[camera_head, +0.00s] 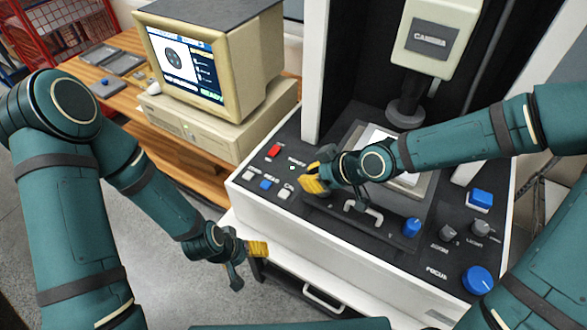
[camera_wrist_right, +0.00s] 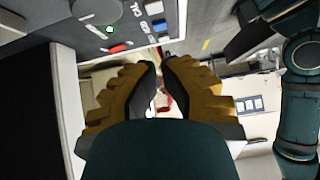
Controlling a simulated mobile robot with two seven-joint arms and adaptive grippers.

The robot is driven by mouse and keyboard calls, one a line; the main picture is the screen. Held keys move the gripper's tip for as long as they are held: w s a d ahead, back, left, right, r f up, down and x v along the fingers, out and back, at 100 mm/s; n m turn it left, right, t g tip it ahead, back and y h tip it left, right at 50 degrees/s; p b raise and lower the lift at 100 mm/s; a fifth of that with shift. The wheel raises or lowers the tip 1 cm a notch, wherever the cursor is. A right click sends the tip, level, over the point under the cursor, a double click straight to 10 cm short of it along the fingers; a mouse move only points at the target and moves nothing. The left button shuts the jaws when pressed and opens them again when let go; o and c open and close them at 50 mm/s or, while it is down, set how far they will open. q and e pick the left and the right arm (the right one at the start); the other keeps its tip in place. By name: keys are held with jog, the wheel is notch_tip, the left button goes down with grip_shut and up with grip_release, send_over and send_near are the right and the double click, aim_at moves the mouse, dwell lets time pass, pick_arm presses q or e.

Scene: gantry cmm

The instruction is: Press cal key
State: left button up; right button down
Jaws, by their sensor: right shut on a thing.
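The cal key (camera_head: 286,192) is the light key at the right end of a short row on the machine's dark panel. In the wrist view a light key (camera_wrist_right: 164,39) shows just beyond my fingertips. My right gripper (camera_head: 313,184) is right of the cal key, above the panel, apparently apart from it. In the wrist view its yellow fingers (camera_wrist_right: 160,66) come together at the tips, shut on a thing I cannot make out. My left gripper (camera_head: 258,248) hangs in front of the machine, away from the keys; its opening cannot be judged.
Beside the cal key are a blue key (camera_head: 267,184) and another light key (camera_head: 249,175), with a red button (camera_head: 274,150) behind. A computer monitor (camera_head: 190,65) stands on the wooden desk at left.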

jog(key=shift+w+d+r+n, duration=0.1)
jog(key=shift+w+r+n, duration=0.1)
jog(key=shift+r, duration=0.2)
jog(key=shift+w+d+r+n, duration=0.1)
jog(key=shift+r+n, duration=0.1)
jog(key=shift+r, duration=0.15)
jog(key=shift+a+f, duration=0.1)
jog(key=shift+a, duration=0.05)
jog(key=b, duration=0.4)
send_over(286, 192)
notch_tip(286, 192, down, 7)
jog(key=shift+f, duration=0.1)
notch_tip(286, 192, down, 2)
jog(key=shift+f+b, duration=0.2)
jog(key=shift+b, duration=0.2)
jog(key=shift+f, duration=0.7)
